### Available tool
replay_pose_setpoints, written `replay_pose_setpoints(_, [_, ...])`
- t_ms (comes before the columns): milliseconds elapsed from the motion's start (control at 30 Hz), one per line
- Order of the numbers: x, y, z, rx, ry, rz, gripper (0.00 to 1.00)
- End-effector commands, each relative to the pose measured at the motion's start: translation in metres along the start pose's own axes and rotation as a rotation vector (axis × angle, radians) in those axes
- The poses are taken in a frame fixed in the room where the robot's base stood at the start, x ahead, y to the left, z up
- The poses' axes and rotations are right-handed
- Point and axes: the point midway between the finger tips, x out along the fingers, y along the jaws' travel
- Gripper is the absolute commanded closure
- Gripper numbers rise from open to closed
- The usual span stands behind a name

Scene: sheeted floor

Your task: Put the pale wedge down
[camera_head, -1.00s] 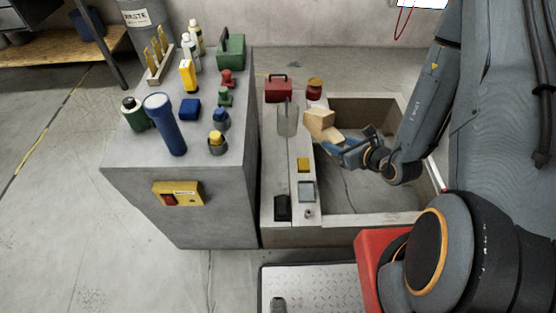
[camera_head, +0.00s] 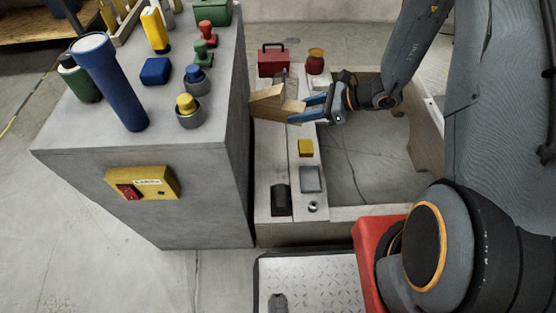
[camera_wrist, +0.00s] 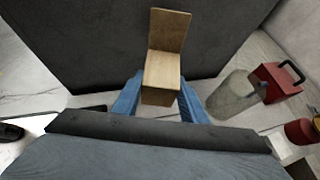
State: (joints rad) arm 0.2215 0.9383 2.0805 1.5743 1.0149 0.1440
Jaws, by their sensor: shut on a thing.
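The pale wedge (camera_head: 277,103) is a light wooden block with a notched, angled shape. My gripper (camera_head: 312,108) is shut on it, with blue fingers on either side of its near end. In the head view the wedge is held above the narrow pale ledge, close to the right side of the grey block-shaped stand. In the wrist view the wedge (camera_wrist: 163,68) sticks out ahead from between the fingers (camera_wrist: 160,98), in front of the stand's dark side. I see no surface touching its underside.
The grey stand (camera_head: 200,150) carries a blue torch (camera_head: 112,85), a blue block (camera_head: 156,71) and several knobs. On the ledge are a red toolbox (camera_head: 273,61), a red jar (camera_head: 315,62), a yellow block (camera_head: 306,148) and a black item (camera_head: 281,200). A grey cylinder (camera_wrist: 232,95) stands near the wedge.

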Motion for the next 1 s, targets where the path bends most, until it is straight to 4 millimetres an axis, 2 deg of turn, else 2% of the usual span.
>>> replay_pose_setpoints(33, [0.012,-0.006,-0.013,-0.027,-0.001,0.036,0.84])
replay_pose_setpoints(100, [0.02,-0.008,-0.022,-0.059,-0.001,0.088,0.84])
replay_pose_setpoints(400, [0.036,-0.016,-0.05,-0.148,-0.002,0.238,0.84])
replay_pose_setpoints(567, [0.039,-0.017,-0.057,-0.159,-0.002,0.26,0.84])
replay_pose_setpoints(900, [0.067,-0.016,-0.102,-0.159,-0.003,0.261,0.84])
replay_pose_setpoints(1000, [0.071,-0.016,-0.108,-0.158,-0.003,0.261,0.84])
